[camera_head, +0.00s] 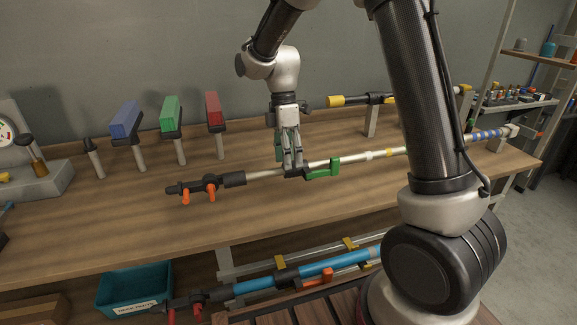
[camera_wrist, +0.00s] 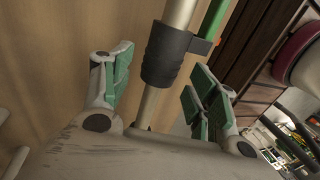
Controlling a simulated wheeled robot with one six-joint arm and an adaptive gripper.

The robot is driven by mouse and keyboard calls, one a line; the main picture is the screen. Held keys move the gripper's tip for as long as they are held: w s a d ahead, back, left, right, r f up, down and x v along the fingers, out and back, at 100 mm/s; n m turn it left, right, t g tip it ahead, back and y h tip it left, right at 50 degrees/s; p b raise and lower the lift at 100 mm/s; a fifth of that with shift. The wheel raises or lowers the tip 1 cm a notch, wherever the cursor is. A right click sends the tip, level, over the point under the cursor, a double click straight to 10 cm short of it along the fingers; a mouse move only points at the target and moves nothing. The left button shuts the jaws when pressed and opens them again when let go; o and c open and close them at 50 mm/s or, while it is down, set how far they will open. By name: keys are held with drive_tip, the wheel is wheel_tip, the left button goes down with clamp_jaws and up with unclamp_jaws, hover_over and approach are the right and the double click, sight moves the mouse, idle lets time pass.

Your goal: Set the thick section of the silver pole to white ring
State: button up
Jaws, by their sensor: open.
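My gripper (camera_head: 292,168) is open at the collar, just left of the lever. In the wrist view my gripper (camera_wrist: 160,78) has its green-padded fingers either side of the pole, with visible gaps.
Blue (camera_head: 125,119), green (camera_head: 171,114) and red (camera_head: 213,108) blocks stand on posts behind the pole. Another black-and-yellow pole (camera_head: 375,98) rests behind to the right. A blue pole (camera_head: 325,264) and a teal bin (camera_head: 133,291) are below the bench.

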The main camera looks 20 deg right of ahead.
drive_tip(key=shift+x, duration=1.35)
clamp_jaws()
drive_tip(key=d, duration=1.4)
drive_tip(key=shift+d, duration=0.1)
unclamp_jaws()
